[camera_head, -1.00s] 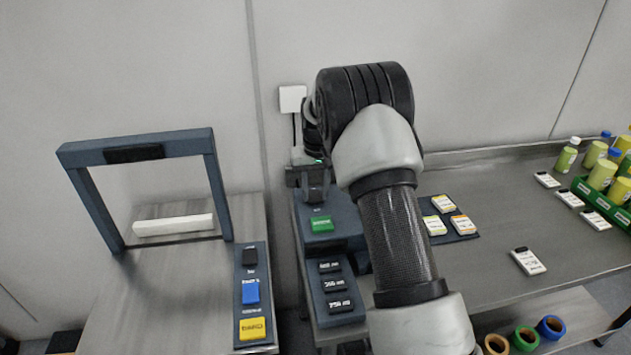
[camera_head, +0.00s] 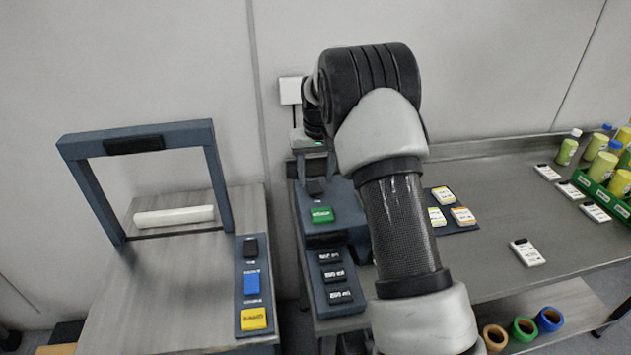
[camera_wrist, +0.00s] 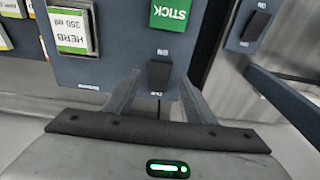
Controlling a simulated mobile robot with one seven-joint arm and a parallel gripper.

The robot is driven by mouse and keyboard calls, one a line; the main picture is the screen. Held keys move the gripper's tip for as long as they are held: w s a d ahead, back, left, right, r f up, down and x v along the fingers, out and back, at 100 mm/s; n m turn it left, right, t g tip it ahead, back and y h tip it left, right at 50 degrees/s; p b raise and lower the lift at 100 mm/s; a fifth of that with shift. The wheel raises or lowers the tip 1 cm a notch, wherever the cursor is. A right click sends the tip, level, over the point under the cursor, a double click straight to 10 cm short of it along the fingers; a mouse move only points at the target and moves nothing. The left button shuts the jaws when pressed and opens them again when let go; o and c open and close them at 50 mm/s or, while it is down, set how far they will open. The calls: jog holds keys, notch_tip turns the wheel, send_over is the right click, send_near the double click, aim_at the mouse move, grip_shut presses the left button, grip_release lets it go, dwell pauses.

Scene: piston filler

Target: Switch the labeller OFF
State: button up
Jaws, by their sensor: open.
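The labeller is the dark blue machine (camera_head: 340,199) on the bench, with a green STICK button (camera_head: 321,215); the button shows upside down in the wrist view (camera_wrist: 170,14). Its black rocker switch (camera_wrist: 160,75), marked at both ends, stands between my fingers in the wrist view. I cannot tell which way it is tipped. In the head view the switch (camera_head: 315,188) is small and dark above the button. My gripper (camera_wrist: 160,88) is open, with one finger on each side of the switch and nothing held. In the head view my arm hides part of the labeller.
A second machine with a blue frame (camera_head: 140,140) stands left, with its own black switch (camera_head: 250,247), blue button and yellow button. Its switch (camera_wrist: 256,25) shows right in the wrist view. A HERB 350 ml label block (camera_wrist: 72,30) sits beside the labeller switch. Bottles stand far right.

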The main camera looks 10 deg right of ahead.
notch_tip(320, 180, up, 15)
jog(key=s, duration=0.2)
jog(key=shift+f, duration=0.15)
jog(key=s+r+t+p, duration=0.1)
jog(key=s+r, duration=0.5)
jog(key=s, duration=0.3)
jog(key=s+r+t+p, duration=0.1)
jog(key=s+r+p, duration=0.1)
jog(key=s+r, duration=0.65)
jog(key=s+f+t, duration=0.1)
jog(key=s+f, duration=0.2)
jog(key=s, duration=0.7)
jog(key=s+f+t+p, duration=0.1)
jog(key=s+f, duration=0.2)
jog(key=s, duration=0.6)
jog(key=shift+s, duration=0.35)
